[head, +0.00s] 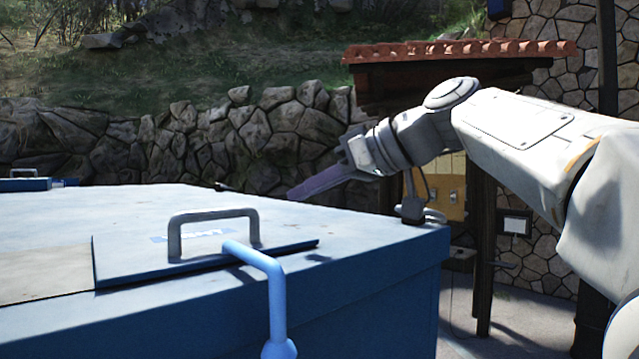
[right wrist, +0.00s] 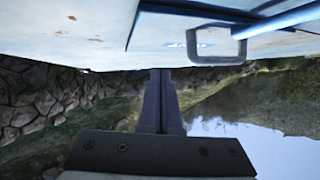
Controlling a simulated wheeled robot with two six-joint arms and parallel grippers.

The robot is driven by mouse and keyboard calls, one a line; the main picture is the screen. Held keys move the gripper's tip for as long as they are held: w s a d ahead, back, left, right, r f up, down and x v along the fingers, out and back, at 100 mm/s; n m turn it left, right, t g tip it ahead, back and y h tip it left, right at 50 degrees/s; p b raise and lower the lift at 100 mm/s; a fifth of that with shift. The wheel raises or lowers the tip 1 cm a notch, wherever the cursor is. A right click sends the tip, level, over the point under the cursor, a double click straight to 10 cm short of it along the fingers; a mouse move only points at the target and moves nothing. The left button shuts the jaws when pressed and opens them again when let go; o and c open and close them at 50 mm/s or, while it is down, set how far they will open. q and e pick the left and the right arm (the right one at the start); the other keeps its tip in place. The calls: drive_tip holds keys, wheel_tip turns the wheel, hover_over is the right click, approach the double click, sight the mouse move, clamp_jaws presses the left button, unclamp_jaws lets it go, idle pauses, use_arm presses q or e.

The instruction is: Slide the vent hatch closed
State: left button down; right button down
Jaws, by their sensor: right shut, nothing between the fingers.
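The vent hatch (head: 125,265) is a flat blue plate with a grey bar handle (head: 171,240), on the pale top of a big blue box (head: 360,290). In the right wrist view the hatch (right wrist: 165,30) and its handle (right wrist: 190,45) show upside down at the top. My right gripper (head: 292,194) is shut and empty. It is above the far right part of the box top, right of the handle and apart from it. Its fingers (right wrist: 160,73) lie together in the right wrist view. My left gripper is not in view.
A light blue bent bar (head: 278,300) rises at the front of the box, close to the hatch's front edge. A beige patch (head: 40,275) lies left of the hatch; I cannot tell if it is an opening. A small grey fitting (head: 412,210) stands at the box's right corner.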

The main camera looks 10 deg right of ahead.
sight(218, 217)
drive_tip(key=shift+d+f+b+x, duration=0.1)
drive_tip(key=shift+f+b+x, duration=0.15)
drive_tip(key=shift+x, duration=0.85)
drive_tip(key=shift+d+f+b+x, duration=0.1)
drive_tip(key=shift+f+x, duration=0.1)
drive_tip(key=shift+x, duration=0.9)
drive_tip(key=shift+d+f+b+x, duration=0.1)
drive_tip(key=shift+f+b+x, duration=0.15)
drive_tip(key=shift+x, duration=0.8)
drive_tip(key=shift+s+a, duration=0.1)
drive_tip(key=shift+s, duration=0.1)
